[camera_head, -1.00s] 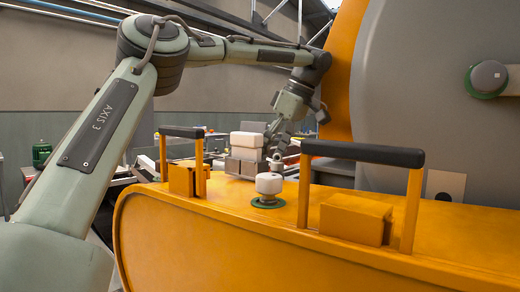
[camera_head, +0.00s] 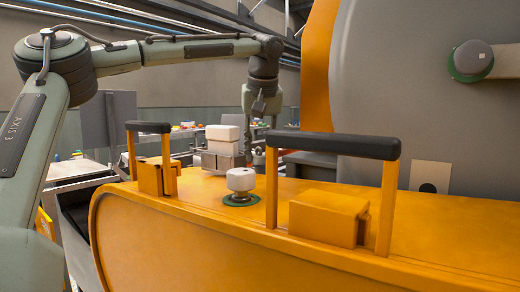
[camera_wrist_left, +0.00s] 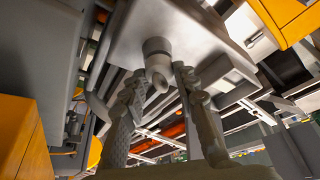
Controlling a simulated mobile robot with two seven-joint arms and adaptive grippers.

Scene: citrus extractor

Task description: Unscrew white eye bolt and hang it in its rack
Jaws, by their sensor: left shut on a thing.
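My left gripper (camera_head: 261,150) points down behind the orange housing, just right of a grey block with white blocks on top. A black-topped handle partly hides its fingertips in the head view. In the left wrist view its two fingers (camera_wrist_left: 158,82) stand on either side of a pale rounded piece with a narrow tip, which looks like the white eye bolt (camera_wrist_left: 157,52). The gripper is shut on it, though the exact contact is hard to make out. The bolt cannot be made out in the head view. I cannot identify its rack. My right gripper is out of view.
The orange housing (camera_head: 190,235) carries two black-topped handles (camera_head: 335,144) and a white knob (camera_head: 240,180) on a green ring. The white blocks (camera_head: 223,138) stand left of my gripper. A large grey disc (camera_head: 430,90) fills the right side. Cluttered tables lie behind.

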